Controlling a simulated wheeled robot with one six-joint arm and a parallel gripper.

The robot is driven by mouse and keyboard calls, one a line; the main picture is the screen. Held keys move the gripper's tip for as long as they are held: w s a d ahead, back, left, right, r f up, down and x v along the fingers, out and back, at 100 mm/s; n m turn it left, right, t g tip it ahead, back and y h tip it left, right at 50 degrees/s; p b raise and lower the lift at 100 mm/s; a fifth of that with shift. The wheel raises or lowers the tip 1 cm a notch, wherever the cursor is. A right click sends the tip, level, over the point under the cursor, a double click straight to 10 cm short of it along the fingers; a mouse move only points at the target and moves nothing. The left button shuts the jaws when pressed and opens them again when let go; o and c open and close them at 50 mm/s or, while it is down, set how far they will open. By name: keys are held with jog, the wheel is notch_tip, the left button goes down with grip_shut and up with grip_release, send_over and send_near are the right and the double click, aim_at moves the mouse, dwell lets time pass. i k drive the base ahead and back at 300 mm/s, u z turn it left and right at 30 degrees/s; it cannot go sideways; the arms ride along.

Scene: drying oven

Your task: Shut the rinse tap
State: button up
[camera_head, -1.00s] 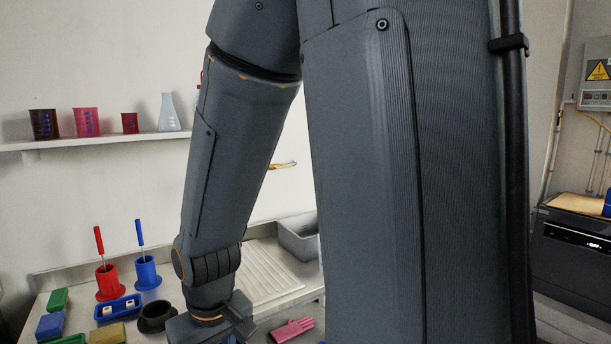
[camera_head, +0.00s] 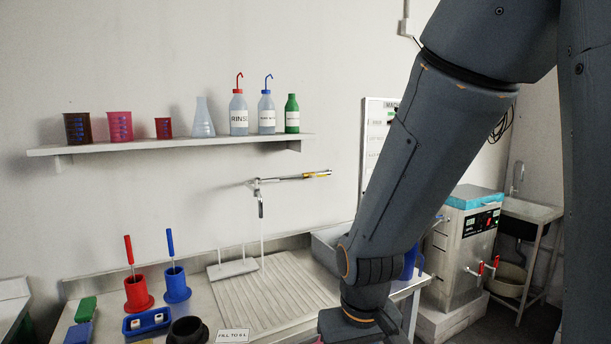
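The rinse tap (camera_head: 260,196) is a chrome wall tap above the draining board, left of my arm. Its long lever (camera_head: 300,177) points right, roughly level, with a yellow mark near its end. A thin pale line, which looks like a water stream, runs down from the spout to the board. My gripper (camera_head: 357,337) is at the bottom edge of the picture, lower and to the right of the tap and apart from it. Its fingers are cut off, so I cannot see whether it is open or holding anything.
A ribbed draining board (camera_head: 285,300) lies below the tap. Red (camera_head: 138,293) and blue (camera_head: 176,284) holders stand on the left. A shelf (camera_head: 180,144) with beakers and bottles hangs above. A steel bath (camera_head: 465,250) stands right, behind my arm.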

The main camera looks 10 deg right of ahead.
aim_at(267, 181)
jog(key=z, duration=0.2)
jog(key=i, duration=1.75)
jog(key=u, duration=0.6)
jog(key=k, duration=0.5)
jog(key=u, duration=1.05)
jog(key=k, duration=0.85)
jog(key=z, duration=1.5)
jog(key=i, duration=0.55)
jog(key=u, duration=0.1)
